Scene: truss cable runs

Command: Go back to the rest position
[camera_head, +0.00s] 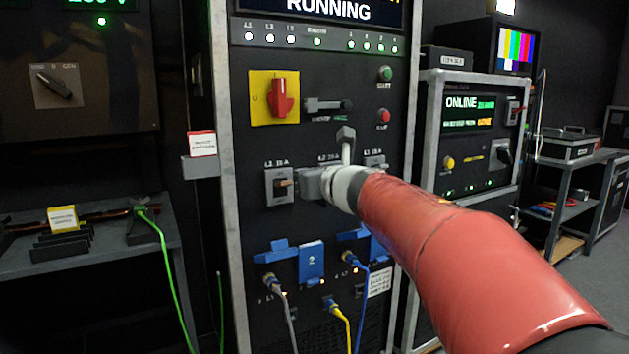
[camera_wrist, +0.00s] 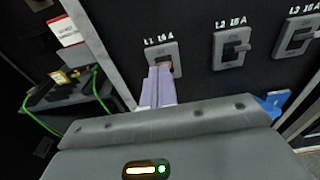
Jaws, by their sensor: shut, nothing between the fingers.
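My gripper (camera_wrist: 161,72) is shut and empty in the wrist view, its two pale fingers side by side. In the head view my arm reaches in from the lower right, and the L1 breaker (camera_head: 279,187) shows just left of my gripper's grey body. The L2 breaker (camera_wrist: 231,48) and L3 breaker (camera_wrist: 297,37) are clear in the wrist view. In the head view my gripper hides most of L2.
The cabinet has a red rotary switch (camera_head: 281,98) above and blue connectors with cables (camera_head: 311,262) below. A shelf (camera_head: 90,262) with a green cable (camera_head: 170,265) stands left. An ONLINE cabinet (camera_head: 470,135) stands right. Floor shows at far right.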

